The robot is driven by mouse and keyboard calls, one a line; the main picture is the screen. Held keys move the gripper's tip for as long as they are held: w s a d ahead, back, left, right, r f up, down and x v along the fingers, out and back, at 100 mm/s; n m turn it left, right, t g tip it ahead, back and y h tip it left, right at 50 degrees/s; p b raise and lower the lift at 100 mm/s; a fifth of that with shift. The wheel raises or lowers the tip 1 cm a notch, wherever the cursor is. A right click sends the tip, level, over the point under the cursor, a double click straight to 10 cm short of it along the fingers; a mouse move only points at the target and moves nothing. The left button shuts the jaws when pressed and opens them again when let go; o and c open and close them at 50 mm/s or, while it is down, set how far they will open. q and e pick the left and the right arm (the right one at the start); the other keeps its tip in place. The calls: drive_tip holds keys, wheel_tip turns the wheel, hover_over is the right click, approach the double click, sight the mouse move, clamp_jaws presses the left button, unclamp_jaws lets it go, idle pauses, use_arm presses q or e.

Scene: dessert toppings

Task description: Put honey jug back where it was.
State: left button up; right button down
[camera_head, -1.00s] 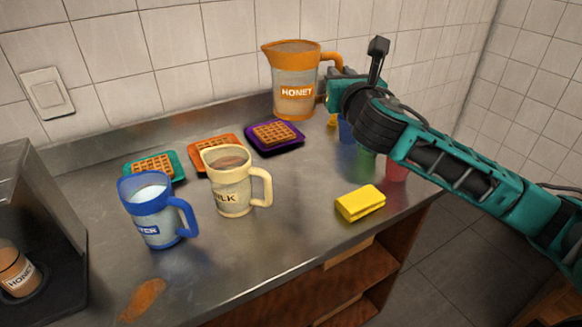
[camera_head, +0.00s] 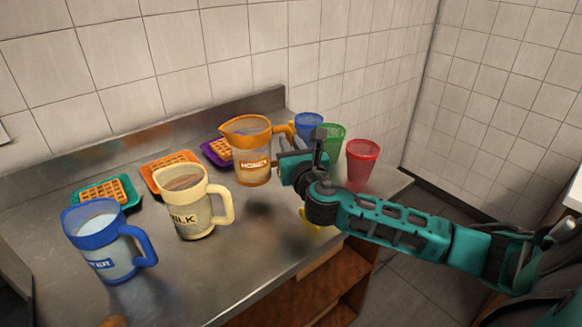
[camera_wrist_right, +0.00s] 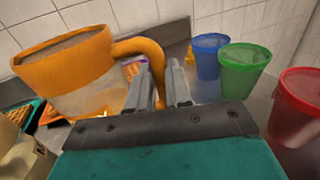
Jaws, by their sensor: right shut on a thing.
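The honey jug (camera_head: 252,163) has an orange rim, handle and base and a clear body with a HONEY label. In the head view it is upright, in front of the purple plate; a dark shadow on the counter below suggests it is held above the surface. My right gripper (camera_head: 290,150) is shut on its handle, at the jug's right side. In the right wrist view the jug (camera_wrist_right: 75,75) fills the left, and the gripper fingers (camera_wrist_right: 165,88) close around its orange handle. My left gripper is not in view.
The milk jug (camera_head: 190,212) and blue water jug (camera_head: 105,250) stand left. Blue (camera_head: 307,122), green (camera_head: 333,138) and red (camera_head: 362,160) cups stand behind and right of my right gripper. Waffles sit on teal (camera_head: 130,190), orange (camera_head: 148,166) and purple (camera_head: 211,154) plates. My arm mostly hides a yellow sponge (camera_head: 312,222).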

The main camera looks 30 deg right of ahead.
wheel_tip(320, 180, down, 4)
drive_tip(key=shift+f+b, duration=0.1)
drive_tip(key=shift+b, duration=0.5)
drive_tip(key=shift+f, duration=0.2)
drive_tip(key=shift+f, duration=0.15)
drive_tip(key=c, duration=1.1)
unclamp_jaws()
drive_tip(key=shift+f, duration=0.1)
drive_tip(key=shift+o, duration=0.2)
